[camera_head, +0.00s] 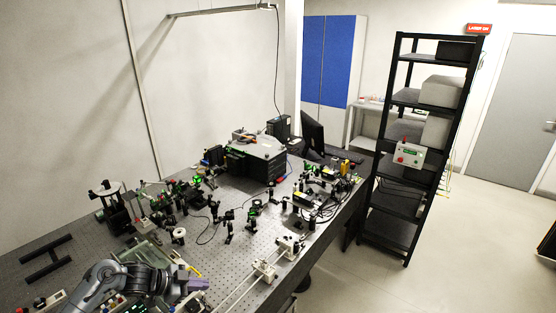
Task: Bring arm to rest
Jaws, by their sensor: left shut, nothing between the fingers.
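My left arm comes in at the bottom left, over the near left part of the optical table (234,262). My left gripper (196,285), with purplish fingers, is shut and empty. It is above the table near a small yellow object (190,267); I cannot tell if they touch. My right gripper is not in view.
Optical mounts crowd the table's middle and far right. A black box instrument (255,158) stands at the back. White rail parts (264,270) lie right of my gripper. A black shelf rack (408,150) stands beyond the table's right edge. Floor at the right is clear.

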